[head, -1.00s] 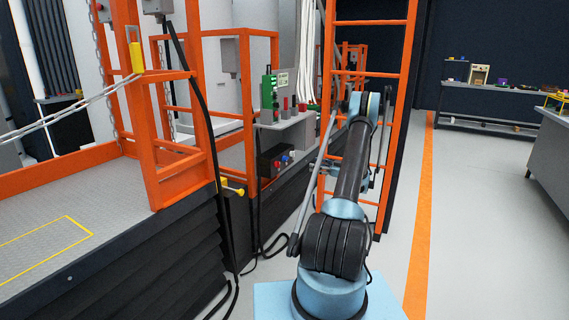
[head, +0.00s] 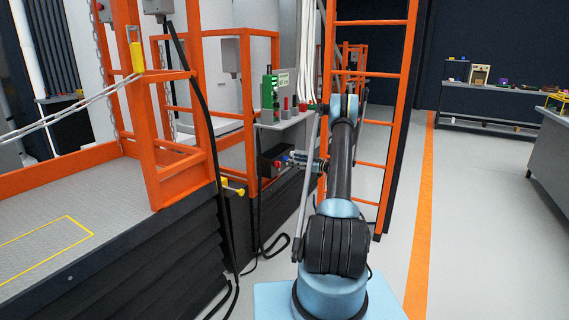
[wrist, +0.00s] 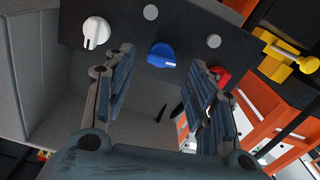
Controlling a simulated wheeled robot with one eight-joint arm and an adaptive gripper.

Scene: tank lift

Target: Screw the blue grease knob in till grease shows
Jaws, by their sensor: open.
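The blue knob (wrist: 161,55) sits on a dark panel (wrist: 185,25), between a white knob (wrist: 96,32) and a red knob (wrist: 219,77). It has a pale mark on its grip. My gripper (wrist: 161,72) is open, with one finger to each side of the blue knob in the wrist view. The fingers appear short of the knob and not touching it. I see no grease.
The red knob is close beside the right finger in the wrist view. A yellow fitting (wrist: 285,55) is at its upper right. In the head view, an orange ladder (head: 400,110) stands behind my arm, and an orange-railed platform (head: 60,215) is at left.

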